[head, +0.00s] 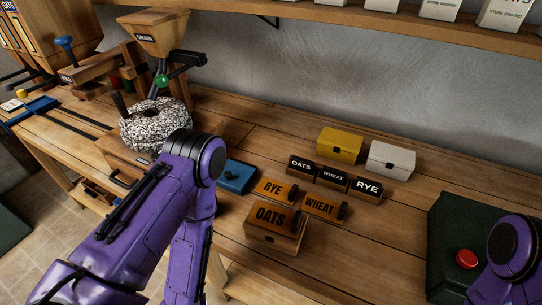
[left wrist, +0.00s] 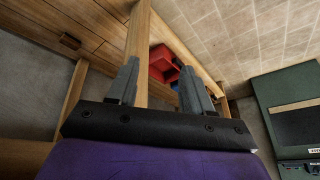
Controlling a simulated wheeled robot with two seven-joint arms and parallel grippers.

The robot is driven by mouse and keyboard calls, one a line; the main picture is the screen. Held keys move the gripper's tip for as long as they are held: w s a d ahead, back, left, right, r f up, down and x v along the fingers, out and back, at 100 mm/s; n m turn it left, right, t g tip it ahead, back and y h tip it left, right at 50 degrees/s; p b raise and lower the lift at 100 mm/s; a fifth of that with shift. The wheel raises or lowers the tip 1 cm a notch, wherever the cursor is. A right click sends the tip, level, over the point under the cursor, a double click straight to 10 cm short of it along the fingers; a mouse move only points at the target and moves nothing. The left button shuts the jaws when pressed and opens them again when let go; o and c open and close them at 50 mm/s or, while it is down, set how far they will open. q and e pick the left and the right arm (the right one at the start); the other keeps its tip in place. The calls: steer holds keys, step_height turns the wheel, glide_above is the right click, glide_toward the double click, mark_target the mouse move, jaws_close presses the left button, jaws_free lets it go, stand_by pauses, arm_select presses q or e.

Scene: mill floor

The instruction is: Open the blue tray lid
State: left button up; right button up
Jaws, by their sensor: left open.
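A small blue box (head: 236,177), its top appearing shut, sits on the wooden bench just right of my left arm, which hides part of its left side. My left gripper (left wrist: 158,85) shows only in the left wrist view, where its two grey fingers stand apart with nothing held between them. It seems to be low, beside the bench's wooden legs, away from the blue box. In the head view, my left arm hides it. My right arm enters at the lower right, but its gripper is out of view.
Labelled wooden blocks and an OATS box (head: 274,229) stand right of the blue box, with yellow (head: 340,145) and white (head: 390,160) boxes behind. A grain mill with a speckled stone (head: 155,124) stands left. A wooden post (left wrist: 138,45) and red bin (left wrist: 162,64) lie beyond my left fingers.

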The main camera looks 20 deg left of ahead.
arm_select(q)
steer(key=w+a+r+n+g+y+p, duration=0.1)
steer(key=w+r+n+g+y+p, duration=0.3)
steer(key=r+n, duration=1)
steer(key=w+d+r+n+g+h+p, duration=0.4)
steer(key=d+r+n, duration=0.5)
steer(key=r+n, duration=0.2)
step_height(320, 180, up, 9)
steer(key=n+t+h+b, duration=0.2)
steer(key=n+t+h, duration=0.25)
steer(key=n, duration=0.25)
glide_above(234, 173)
steer(key=s, duration=0.3)
steer(key=shift+y, duration=0.45)
steer(key=f+p, duration=0.1)
steer(key=f, duration=0.3)
steer(key=f+p, duration=0.2)
steer(key=f, duration=0.3)
steer(key=shift+w+a+f, duration=0.15)
steer(key=shift+a+f, duration=0.05)
steer(key=shift+f, duration=0.55)
jaws_close()
